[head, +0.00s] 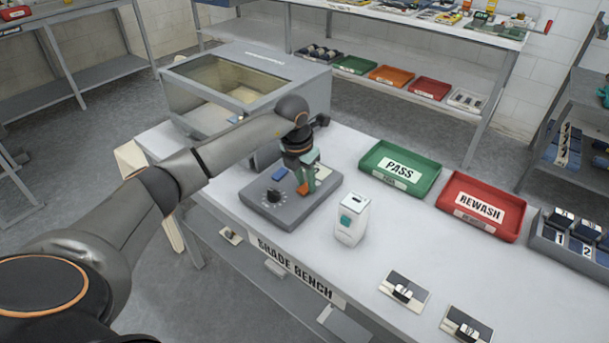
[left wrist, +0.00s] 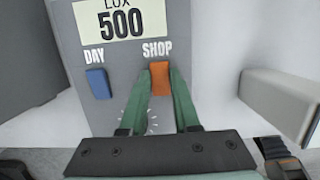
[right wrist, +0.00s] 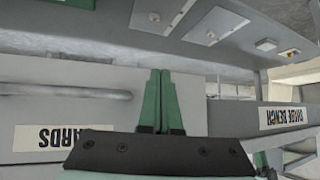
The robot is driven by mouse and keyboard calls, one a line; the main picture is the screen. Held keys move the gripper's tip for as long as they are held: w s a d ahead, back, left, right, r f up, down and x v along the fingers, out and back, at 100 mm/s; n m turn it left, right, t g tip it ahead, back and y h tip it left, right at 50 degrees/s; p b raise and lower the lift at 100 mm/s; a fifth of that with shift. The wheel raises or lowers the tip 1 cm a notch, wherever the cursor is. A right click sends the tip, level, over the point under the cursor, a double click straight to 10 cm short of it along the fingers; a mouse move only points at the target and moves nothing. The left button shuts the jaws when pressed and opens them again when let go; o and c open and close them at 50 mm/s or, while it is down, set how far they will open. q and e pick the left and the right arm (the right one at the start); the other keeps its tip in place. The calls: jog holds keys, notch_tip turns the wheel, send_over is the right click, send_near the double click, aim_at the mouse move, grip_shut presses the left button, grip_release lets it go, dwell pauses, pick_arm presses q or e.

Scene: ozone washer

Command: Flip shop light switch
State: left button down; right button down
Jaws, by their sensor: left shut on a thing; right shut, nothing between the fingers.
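The orange SHOP switch (left wrist: 160,78) is on a grey control box (head: 262,214) on the bench. In the left wrist view the green fingers of my left gripper (left wrist: 160,84) sit on either side of it, shut on it. In the head view my left gripper (head: 305,181) points down onto the box. A blue DAY switch (left wrist: 98,83) is to the left of the orange one, below a plate reading LUX 500 (left wrist: 121,20). In the right wrist view my right gripper (right wrist: 160,74) is shut and empty, its fingertips together.
A white device (head: 350,220) with a teal button stands right of the box. A green PASS tray (head: 428,167) and a red REWASH tray (head: 510,199) lie behind it. A grey glass-topped cabinet (head: 305,75) stands at the bench's far left. The front right holds small clips (head: 405,292).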

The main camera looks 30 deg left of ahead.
aim_at(303, 189)
pick_arm(q)
jog(key=shift+w+g, duration=0.15)
jog(key=shift+g, duration=0.35)
pick_arm(e)
jog(key=shift+s+d+f, duration=0.25)
jog(key=shift+s+d, duration=0.15)
jog(key=shift+s, duration=0.25)
pick_arm(q)
jog(key=c, duration=1)
grip_release()
jog(key=o, duration=0.4)
jog(key=shift+c, duration=0.2)
pick_arm(e)
jog(key=shift+w+a+r, duration=0.15)
jog(key=shift+w+r, duration=0.15)
pick_arm(q)
jog(key=shift+r, duration=0.1)
notch_tip(303, 189, up, 12)
jog(key=s, duration=0.1)
jog(key=shift+r, duration=0.15)
pick_arm(e)
jog(key=shift+f, duration=0.15)
